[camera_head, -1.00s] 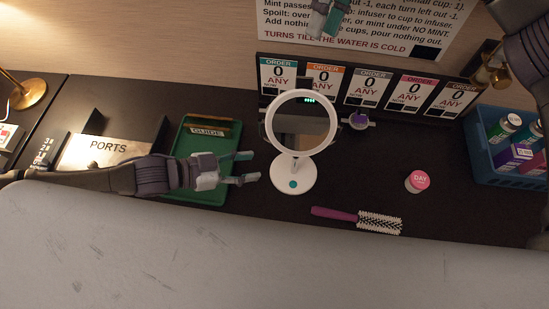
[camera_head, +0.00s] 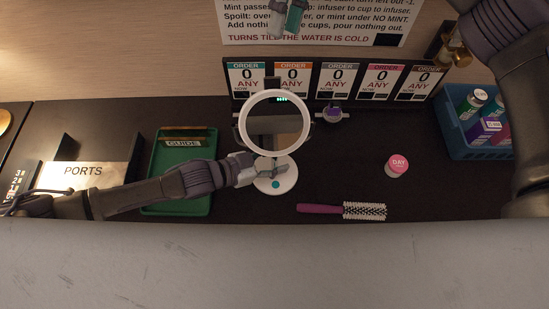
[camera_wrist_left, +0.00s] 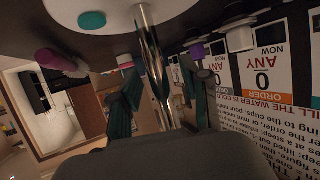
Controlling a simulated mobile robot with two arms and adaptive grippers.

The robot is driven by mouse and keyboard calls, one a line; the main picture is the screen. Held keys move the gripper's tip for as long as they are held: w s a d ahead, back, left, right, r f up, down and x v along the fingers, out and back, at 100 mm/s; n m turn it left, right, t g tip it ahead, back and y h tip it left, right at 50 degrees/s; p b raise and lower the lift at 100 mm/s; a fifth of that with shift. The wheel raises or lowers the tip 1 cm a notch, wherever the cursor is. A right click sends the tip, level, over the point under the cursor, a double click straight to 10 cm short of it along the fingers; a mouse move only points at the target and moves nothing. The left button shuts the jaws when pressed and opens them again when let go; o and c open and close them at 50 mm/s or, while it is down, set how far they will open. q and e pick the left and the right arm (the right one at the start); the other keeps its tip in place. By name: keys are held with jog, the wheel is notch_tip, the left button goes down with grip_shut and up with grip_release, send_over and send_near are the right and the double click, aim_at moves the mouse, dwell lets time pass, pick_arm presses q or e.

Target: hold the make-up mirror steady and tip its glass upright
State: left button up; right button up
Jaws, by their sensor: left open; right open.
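The make-up mirror (camera_head: 276,125) stands on the dark counter, with a white ring around its round glass and a white base with a teal spot. The glass faces my head camera; its exact tilt is hard to tell. My left gripper (camera_head: 275,169) is open at the stem, just above the base. In the left wrist view the chrome stem (camera_wrist_left: 152,50) passes between the open fingers of the left gripper (camera_wrist_left: 165,105); contact is unclear. My right gripper (camera_head: 289,18) is open and empty at the top, in front of the wall notice, away from the mirror.
A purple-handled brush (camera_head: 340,210) lies in front of the mirror, right of it. A pink-lidded DAY jar (camera_head: 397,165) stands farther right. A green tray (camera_head: 152,185) is on the left, order cards (camera_head: 337,80) behind, a blue crate (camera_head: 470,142) at right.

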pick_arm(q)
jog(key=shift+c, duration=0.3)
grip_shut()
